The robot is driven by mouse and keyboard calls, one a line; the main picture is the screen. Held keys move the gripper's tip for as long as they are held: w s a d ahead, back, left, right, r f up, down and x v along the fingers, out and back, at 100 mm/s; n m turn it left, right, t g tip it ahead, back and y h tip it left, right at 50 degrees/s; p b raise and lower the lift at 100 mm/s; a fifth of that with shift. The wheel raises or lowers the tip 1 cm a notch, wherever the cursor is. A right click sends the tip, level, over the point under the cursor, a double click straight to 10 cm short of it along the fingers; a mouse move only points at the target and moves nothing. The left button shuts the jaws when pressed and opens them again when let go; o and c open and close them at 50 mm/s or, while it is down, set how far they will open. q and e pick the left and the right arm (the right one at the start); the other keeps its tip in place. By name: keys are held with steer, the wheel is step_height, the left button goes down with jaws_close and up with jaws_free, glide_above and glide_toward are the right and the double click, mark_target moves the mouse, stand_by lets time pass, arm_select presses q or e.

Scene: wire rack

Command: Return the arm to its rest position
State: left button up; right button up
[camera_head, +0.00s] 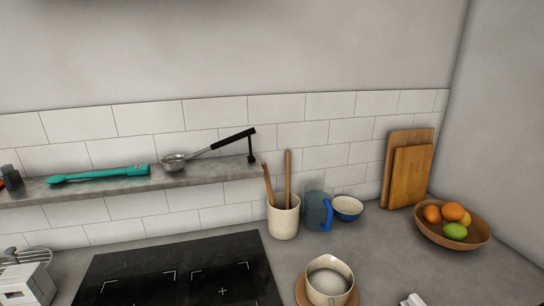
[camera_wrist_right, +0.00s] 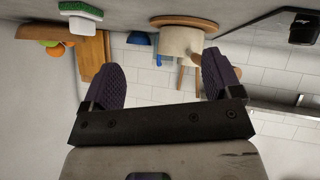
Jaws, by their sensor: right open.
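My right gripper (camera_wrist_right: 161,62) shows in the right wrist view, with its two dark ribbed fingers spread apart and nothing between them. That view is upside down, with the counter at the top and the tiled wall beyond the fingers. A cream pot (camera_wrist_right: 182,40) on a round wooden board appears beyond the gap between the fingers; I cannot tell how far away it is. Neither gripper shows in the head view. My left gripper is in no view.
The pot (camera_head: 328,281), utensil crock (camera_head: 284,219), blue mug (camera_head: 318,211), bowl (camera_head: 347,208), cutting boards (camera_head: 411,176) and fruit bowl (camera_head: 452,236) stand on the counter. A shelf (camera_head: 130,185) holds teal tongs and a ladle above the black cooktop (camera_head: 180,272).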

steer(key=s+f+m+g+p, duration=0.1)
steer(key=s+f+g, duration=0.7)
steer(key=s+f, duration=1.2)
steer(key=w+p+v, duration=0.3)
steer(key=p+v, duration=0.9)
steer(key=w+r+p+v, duration=0.1)
steer(key=w+p+v, duration=0.1)
steer(key=p+v, duration=1)
steer(key=w+r+p+v, duration=0.1)
steer(key=w+p+v, duration=0.2)
steer(key=p+v, duration=1)
steer(key=shift+w+r+t, duration=0.3)
steer(key=shift+r, duration=0.25)
